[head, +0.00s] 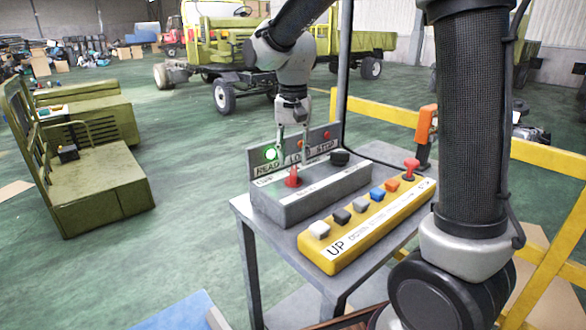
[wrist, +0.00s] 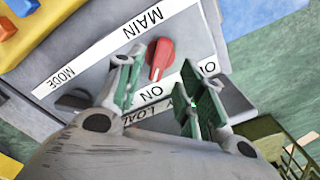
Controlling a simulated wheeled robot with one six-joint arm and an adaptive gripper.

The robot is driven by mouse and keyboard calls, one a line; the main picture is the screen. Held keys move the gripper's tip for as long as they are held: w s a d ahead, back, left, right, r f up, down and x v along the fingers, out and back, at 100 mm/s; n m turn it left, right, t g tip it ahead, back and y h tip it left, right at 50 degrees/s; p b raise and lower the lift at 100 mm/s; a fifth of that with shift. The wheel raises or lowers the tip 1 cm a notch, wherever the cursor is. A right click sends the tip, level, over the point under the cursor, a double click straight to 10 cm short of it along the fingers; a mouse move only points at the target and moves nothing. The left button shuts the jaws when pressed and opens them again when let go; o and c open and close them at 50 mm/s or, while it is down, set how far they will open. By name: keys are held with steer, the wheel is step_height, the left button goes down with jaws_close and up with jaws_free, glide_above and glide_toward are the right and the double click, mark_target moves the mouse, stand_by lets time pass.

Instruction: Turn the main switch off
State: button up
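The main switch is a red rotary knob (head: 293,177) on a grey control box (head: 325,192), near its left end. In the wrist view the red knob (wrist: 160,57) sits by the MAIN label (wrist: 152,17), its narrow end towards the ON label (wrist: 152,93). Another label, partly hidden by a finger, lies to the right. My gripper (head: 293,152) points down just above the knob. In the wrist view its fingers (wrist: 163,72) are apart, one on either side of the knob; I cannot tell whether they touch it.
A black MODE knob (head: 340,158) is on the same box. A green lamp (head: 271,154) glows on the upright panel behind. A yellow button box (head: 365,225) with several buttons and a red mushroom knob (head: 411,167) stands in front. A yellow rail (head: 545,160) runs at right.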

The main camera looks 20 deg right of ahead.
mark_target(293, 170)
steer(key=shift+f, duration=2.35)
jaws_close()
